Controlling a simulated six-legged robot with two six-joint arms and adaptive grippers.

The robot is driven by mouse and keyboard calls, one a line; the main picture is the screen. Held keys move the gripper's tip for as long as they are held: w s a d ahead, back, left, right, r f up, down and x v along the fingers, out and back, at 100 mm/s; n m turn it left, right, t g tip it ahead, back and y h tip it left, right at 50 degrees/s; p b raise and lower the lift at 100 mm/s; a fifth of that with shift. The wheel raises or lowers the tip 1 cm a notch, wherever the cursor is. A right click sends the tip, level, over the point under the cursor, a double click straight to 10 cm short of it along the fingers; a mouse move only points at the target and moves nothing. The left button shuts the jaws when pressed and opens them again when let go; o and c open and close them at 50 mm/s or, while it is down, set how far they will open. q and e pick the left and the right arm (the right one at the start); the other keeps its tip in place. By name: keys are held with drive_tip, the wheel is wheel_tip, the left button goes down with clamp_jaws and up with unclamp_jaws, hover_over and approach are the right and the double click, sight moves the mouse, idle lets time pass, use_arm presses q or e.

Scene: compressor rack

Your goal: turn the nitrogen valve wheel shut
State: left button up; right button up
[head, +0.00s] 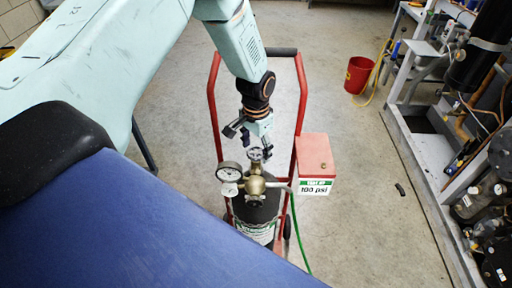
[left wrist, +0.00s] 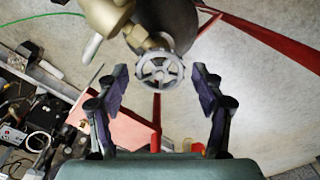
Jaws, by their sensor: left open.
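The nitrogen valve wheel (head: 255,154) is a small grey spoked handwheel on top of the dark cylinder (head: 256,212). In the left wrist view the wheel (left wrist: 160,71) faces me near the top centre. My left gripper (head: 246,139) is open just above and behind the wheel in the head view. In the left wrist view its two fingers (left wrist: 161,82) stand apart, one on each side of the wheel, with gaps and no visible contact. The brass regulator (head: 255,185) with a round gauge (head: 229,171) sits below the wheel. My right gripper is not in view.
A red cart frame (head: 301,95) surrounds the cylinder. A red box (head: 314,155) with a 100 psi label is at its right. A green hose (head: 299,238) runs down from the regulator. A red bucket (head: 358,75) and the compressor rack (head: 440,165) stand further right.

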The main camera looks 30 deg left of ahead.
use_arm(q)
drive_tip(key=n+p, duration=0.1)
drive_tip(key=n, duration=0.1)
drive_tip(key=n+p, duration=0.1)
drive_tip(key=shift+r+n+p, duration=0.2)
drive_tip(key=shift+n+p, duration=0.1)
drive_tip(key=shift+n, duration=0.1)
drive_tip(key=n+p, duration=0.2)
drive_tip(key=n, duration=0.1)
drive_tip(key=shift+f+n+p, duration=0.15)
drive_tip(key=shift+n+p, duration=0.25)
drive_tip(key=shift+n, duration=0.7)
drive_tip(key=c, duration=0.9)
drive_tip(key=shift+o, duration=0.2)
drive_tip(key=shift+f, duration=0.1)
